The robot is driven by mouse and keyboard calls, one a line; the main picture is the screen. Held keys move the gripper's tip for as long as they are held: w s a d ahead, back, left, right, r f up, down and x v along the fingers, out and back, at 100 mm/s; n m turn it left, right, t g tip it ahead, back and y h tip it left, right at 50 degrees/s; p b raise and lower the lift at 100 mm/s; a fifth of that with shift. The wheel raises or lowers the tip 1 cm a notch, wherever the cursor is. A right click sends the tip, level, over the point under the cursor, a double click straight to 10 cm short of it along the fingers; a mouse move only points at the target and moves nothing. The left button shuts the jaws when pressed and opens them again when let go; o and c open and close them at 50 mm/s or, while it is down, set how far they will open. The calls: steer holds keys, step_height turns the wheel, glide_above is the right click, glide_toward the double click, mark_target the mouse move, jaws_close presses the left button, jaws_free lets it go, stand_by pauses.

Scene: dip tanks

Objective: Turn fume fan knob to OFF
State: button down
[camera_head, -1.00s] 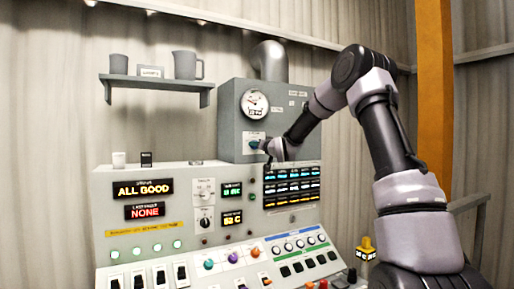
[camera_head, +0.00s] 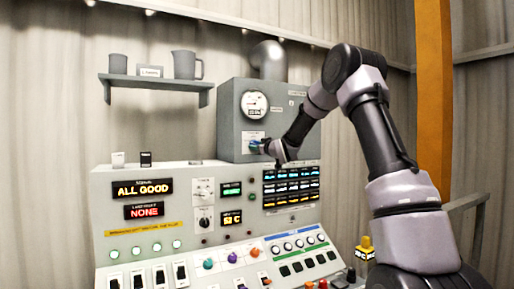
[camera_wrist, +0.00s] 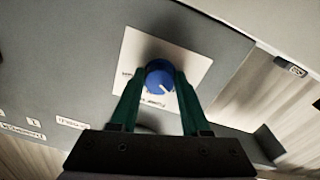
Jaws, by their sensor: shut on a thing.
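The fume fan knob is a blue round knob (camera_wrist: 159,78) with a pale pointer line, on a white plate (camera_wrist: 150,52) on a grey box. In the wrist view my gripper (camera_wrist: 157,84) has its two green fingers on either side of the knob, shut on it. The pointer line aims toward the lower right in that view. The plate's lettering is partly hidden and too blurred to read for certain. In the head view the knob (camera_head: 254,147) shows just left of my gripper (camera_head: 262,147), on the front of the grey box.
A round gauge (camera_head: 254,104) sits above the knob on the grey box (camera_head: 232,125). Below stands a control panel (camera_head: 105,212) with lit displays, switches and coloured knobs. A shelf (camera_head: 155,83) with cups hangs at left. An orange post (camera_head: 433,90) stands at right.

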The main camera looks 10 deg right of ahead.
stand_by(0.4)
steer(key=shift+c, duration=1.8)
jaws_free()
steer(key=v, duration=1.1)
